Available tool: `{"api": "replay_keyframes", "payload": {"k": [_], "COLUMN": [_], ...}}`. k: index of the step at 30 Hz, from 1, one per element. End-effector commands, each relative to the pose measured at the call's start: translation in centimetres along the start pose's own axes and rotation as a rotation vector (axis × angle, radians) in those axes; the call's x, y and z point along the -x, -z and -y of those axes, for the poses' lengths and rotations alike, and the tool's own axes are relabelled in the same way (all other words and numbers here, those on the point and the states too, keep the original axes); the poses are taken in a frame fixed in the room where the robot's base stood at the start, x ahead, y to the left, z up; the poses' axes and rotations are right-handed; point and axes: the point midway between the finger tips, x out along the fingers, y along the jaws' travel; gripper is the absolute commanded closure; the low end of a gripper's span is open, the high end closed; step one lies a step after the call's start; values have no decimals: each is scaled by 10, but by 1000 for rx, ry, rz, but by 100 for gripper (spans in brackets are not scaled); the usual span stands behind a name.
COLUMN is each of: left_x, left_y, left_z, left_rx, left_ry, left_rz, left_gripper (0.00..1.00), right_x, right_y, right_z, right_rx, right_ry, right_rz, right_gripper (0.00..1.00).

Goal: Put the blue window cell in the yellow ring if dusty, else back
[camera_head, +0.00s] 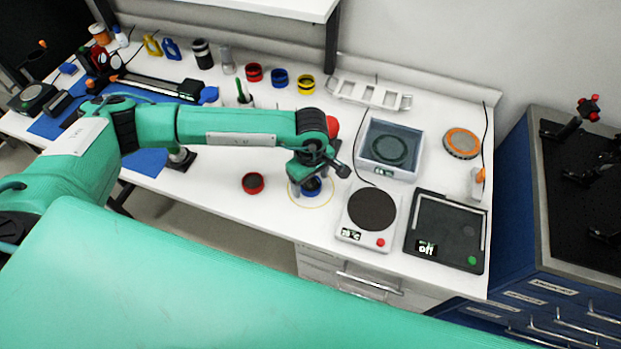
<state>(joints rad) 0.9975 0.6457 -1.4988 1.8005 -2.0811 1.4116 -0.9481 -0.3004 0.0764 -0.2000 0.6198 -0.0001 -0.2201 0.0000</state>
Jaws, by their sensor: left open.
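A blue window cell (311,187), a short round piece with a dark top, sits on the white bench inside a thin yellow ring (316,207) marked on the surface. My left gripper (314,181) is directly over this cell with its fingers apart, and it partly hides the cell and the ring. I cannot tell whether the fingers touch the cell. Dust on the cell is too small to make out. Another blue round piece (279,78) stands at the back, between a red one (253,73) and a yellow one (305,85). My right gripper is not in view.
A red round piece (252,183) sits left of the ring. A hot plate (350,233), a black panel reading "off" (456,228) and a grey basin (411,134) stand to the right. A white rack (345,89) is behind.

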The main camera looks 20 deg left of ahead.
Motion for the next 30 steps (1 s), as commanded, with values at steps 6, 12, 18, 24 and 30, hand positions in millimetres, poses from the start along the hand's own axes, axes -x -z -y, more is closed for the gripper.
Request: {"api": "replay_keyframes", "payload": {"k": [6,12,18,24,30], "left_x": [32,77,109,121,122], "left_y": [1,0,0,0,0], "left_z": [-2,-1,-1,0,0], "left_rx": [-1,-2,-1,-1,-1], "left_ry": [-6,-6,-3,-1,0], "left_rz": [-2,-2,-1,0,0], "left_gripper": [27,27,27,27,27], "right_x": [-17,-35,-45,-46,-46], "right_y": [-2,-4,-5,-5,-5], "right_z": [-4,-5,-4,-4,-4], "right_rx": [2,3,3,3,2], "right_ry": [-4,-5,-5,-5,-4], "right_rz": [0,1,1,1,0], "right_gripper": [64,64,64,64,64]}}
